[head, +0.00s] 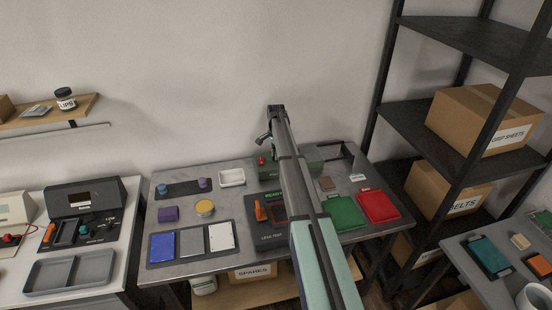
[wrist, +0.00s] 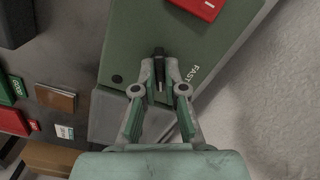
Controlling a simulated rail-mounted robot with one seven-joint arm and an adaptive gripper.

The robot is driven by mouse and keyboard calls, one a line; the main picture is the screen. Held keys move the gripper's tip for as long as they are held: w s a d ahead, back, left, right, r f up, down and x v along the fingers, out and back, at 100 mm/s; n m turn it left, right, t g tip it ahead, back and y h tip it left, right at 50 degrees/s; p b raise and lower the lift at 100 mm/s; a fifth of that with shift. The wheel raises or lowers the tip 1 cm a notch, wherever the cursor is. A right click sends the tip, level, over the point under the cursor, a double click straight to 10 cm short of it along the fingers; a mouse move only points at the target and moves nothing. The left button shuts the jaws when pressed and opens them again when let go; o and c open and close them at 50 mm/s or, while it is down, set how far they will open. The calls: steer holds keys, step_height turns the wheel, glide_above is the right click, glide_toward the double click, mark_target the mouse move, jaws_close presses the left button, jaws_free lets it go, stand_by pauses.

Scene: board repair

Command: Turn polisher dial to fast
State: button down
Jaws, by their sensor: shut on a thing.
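The polisher is a green machine; in the wrist view its green panel (wrist: 130,45) fills the upper middle. Its small dark dial (wrist: 158,51) sits between my fingertips, mostly covered by them. The label FAST (wrist: 195,73) is printed just right of the dial, and a black dot lies to the left. My gripper (wrist: 160,70) is shut on the dial. The dial's exact pointing is hard to tell. In the head view the polisher (head: 268,173) stands at the back of the table, partly hidden by my arm, which also hides my gripper.
A red switch (wrist: 203,6) sits on the polisher above the dial. The grey table (head: 180,262) also holds a white tray (head: 232,177), a green tray (head: 345,213) and a red tray (head: 379,206). A black shelf rack with boxes stands at right.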

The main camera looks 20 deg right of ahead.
steer(key=n+b, duration=0.3)
steer(key=n, duration=0.3)
steer(key=shift+f, duration=0.1)
steer(key=n+b, duration=0.2)
steer(key=n, duration=0.4)
steer(key=shift+n, duration=0.3)
stand_by(0.3)
steer(key=c, duration=1.2)
jaws_free()
steer(key=shift+c, duration=0.2)
step_height(320, 180, up, 12)
steer(key=shift+r, duration=0.2)
